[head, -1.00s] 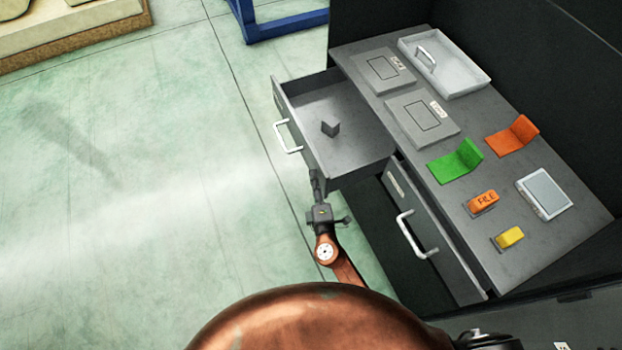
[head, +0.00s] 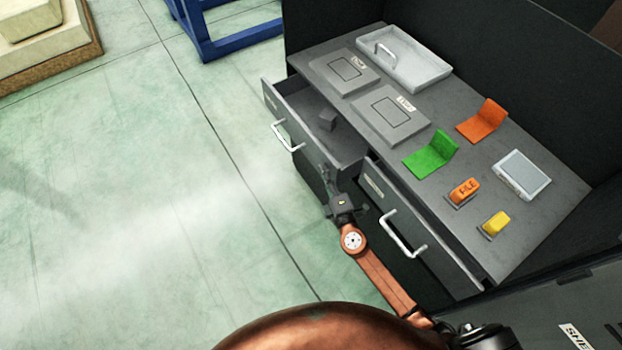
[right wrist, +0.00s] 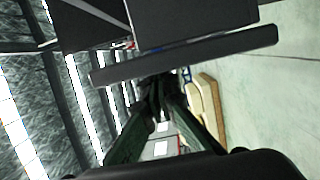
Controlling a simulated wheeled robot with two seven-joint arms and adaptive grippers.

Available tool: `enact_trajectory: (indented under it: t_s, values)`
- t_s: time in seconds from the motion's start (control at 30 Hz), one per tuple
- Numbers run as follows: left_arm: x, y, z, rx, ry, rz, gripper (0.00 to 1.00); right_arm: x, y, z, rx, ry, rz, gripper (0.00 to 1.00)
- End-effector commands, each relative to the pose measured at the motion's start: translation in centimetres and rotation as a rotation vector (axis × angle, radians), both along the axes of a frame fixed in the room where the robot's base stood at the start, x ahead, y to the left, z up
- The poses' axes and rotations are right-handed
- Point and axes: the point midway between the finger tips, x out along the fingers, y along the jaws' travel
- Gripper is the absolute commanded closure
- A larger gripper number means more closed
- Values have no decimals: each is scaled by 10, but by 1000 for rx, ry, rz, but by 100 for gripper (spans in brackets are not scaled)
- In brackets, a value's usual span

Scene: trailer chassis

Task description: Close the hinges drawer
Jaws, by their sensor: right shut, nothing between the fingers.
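In the right wrist view the shut fingers (right wrist: 156,95) reach a dark panel edge (right wrist: 185,55). My left gripper is not in view.
A second drawer (head: 425,245) with a white handle sits nearer, beside my right forearm. The cabinet top (head: 440,190) carries a white tray (head: 427,72), two grey plates, green and orange bent pieces, and small blocks. Green floor at the left is clear; a blue frame (head: 235,45) stands behind.

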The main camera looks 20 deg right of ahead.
Motion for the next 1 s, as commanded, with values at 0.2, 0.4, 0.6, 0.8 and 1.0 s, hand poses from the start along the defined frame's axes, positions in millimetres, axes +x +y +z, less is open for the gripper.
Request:
enact_trajectory:
  t_s: [0.2,0.4,0.6,0.8,1.0]
  values:
    - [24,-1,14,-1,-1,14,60,12,-32,-3,-1,1,3,100]
    - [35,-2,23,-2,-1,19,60,17,-49,-1,-1,0,4,100]
    - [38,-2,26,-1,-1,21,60,18,-53,0,0,0,3,100]
    - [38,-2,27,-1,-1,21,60,18,-53,0,0,0,3,100]
    - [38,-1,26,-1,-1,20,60,15,-53,0,-1,0,2,100]
